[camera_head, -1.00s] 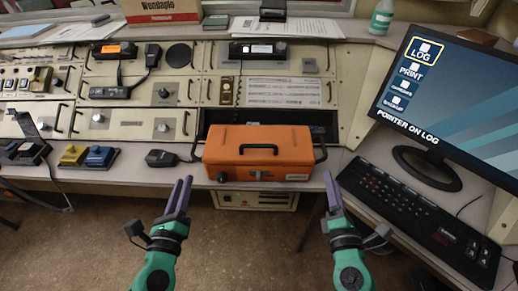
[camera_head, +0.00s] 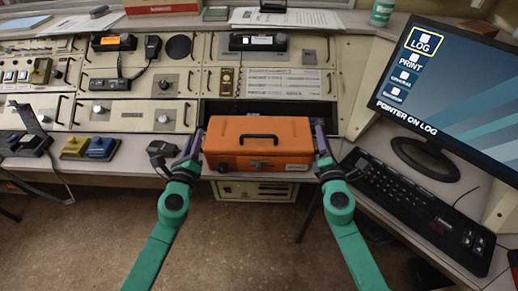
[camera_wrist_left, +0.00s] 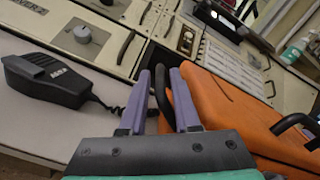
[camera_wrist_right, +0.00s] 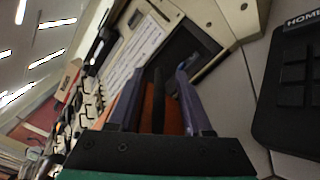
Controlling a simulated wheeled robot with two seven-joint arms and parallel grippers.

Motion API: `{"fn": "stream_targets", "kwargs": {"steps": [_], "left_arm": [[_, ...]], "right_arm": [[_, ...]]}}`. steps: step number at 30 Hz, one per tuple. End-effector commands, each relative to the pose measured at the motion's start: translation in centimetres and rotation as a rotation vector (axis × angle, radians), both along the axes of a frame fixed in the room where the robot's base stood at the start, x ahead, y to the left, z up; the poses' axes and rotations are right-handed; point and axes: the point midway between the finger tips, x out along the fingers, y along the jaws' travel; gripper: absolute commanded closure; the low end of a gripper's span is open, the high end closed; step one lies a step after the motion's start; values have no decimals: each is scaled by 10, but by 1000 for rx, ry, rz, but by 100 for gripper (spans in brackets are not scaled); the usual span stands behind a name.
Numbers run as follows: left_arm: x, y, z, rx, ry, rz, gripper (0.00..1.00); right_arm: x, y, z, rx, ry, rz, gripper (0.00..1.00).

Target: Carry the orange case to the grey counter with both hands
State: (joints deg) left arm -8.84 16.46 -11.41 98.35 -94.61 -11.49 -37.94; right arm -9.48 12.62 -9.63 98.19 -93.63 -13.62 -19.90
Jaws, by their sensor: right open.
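The orange case (camera_head: 258,145) sits upright at the front of the console, on the narrow grey ledge in front of an open dark bay. It has a black top handle and a black handle at each end. My left gripper (camera_head: 192,150) is at its left end; in the left wrist view its purple fingers (camera_wrist_left: 163,100) are close on both sides of the left handle. My right gripper (camera_head: 322,150) is at the right end; in the right wrist view its fingers (camera_wrist_right: 160,105) stand apart around the right handle. I cannot tell which surface is the grey counter.
A monitor (camera_head: 440,95) and a black keyboard (camera_head: 415,205) stand on the desk to the right, close to my right arm. A handset (camera_head: 163,150) lies just left of my left gripper. Brown floor is open in front.

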Motion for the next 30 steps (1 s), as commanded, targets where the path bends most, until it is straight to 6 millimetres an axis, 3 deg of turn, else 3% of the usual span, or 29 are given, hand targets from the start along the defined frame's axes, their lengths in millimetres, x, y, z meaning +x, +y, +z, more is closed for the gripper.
{"fn": "stream_targets", "kwargs": {"steps": [4,11,12,14,15,16,30], "left_arm": [[11,-1,1,-1,-1,1,70],[12,-1,0,0,1,-1,70],[12,-1,0,0,0,0,73],[12,-1,0,0,0,0,96],[12,-1,0,0,1,1,100],[12,-1,0,0,1,1,100],[12,0,-1,1,2,2,100]], "right_arm": [[11,0,0,1,-1,-1,50],[12,0,0,1,1,-1,50],[12,0,0,1,1,-1,54],[12,0,0,1,1,-1,77],[12,0,0,1,1,-1,92],[12,0,0,1,1,-1,100],[12,-1,-1,1,2,-1,100]]}}
